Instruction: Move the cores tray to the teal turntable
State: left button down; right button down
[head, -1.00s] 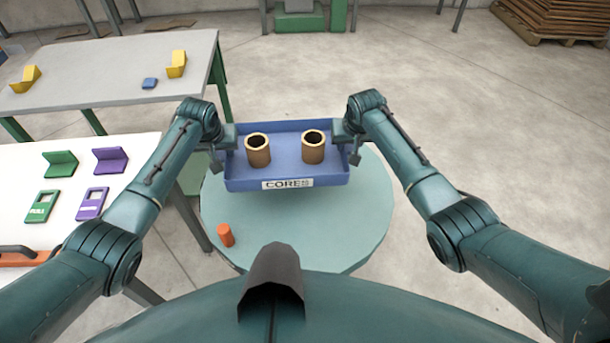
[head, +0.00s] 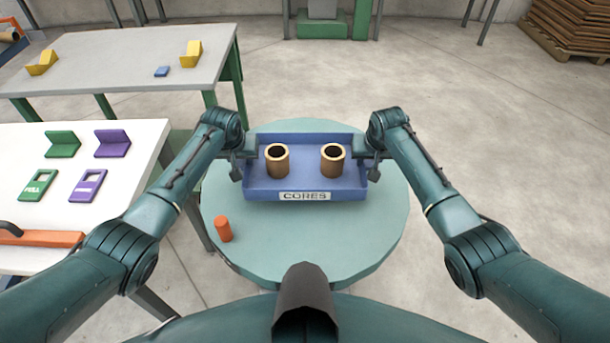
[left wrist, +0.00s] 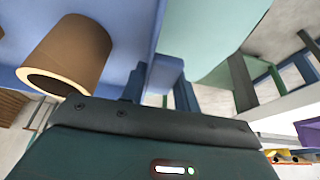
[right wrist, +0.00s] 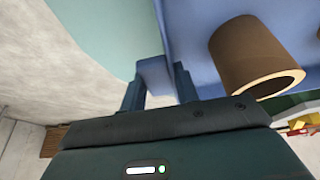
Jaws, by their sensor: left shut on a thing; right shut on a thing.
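The blue cores tray (head: 305,186) is level over the rear half of the teal turntable (head: 320,245); I cannot tell whether it touches the top. Two brown cores (head: 277,160) (head: 332,160) stand upright inside it. My left gripper (head: 248,165) is shut on the tray's left side, seen also in the left wrist view (left wrist: 163,82). My right gripper (head: 367,163) is shut on the tray's right side, seen also in the right wrist view (right wrist: 157,85). The tray's underside is hidden in the head view.
An orange cylinder (head: 223,229) stands on the turntable's left part, in front of the tray. A white table (head: 110,205) with green and purple pieces is at left. A grey table (head: 120,65) stands behind it.

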pick_arm(q)
jog(key=shift+f, duration=0.15)
pick_arm(e)
jog(key=shift+f, duration=0.15)
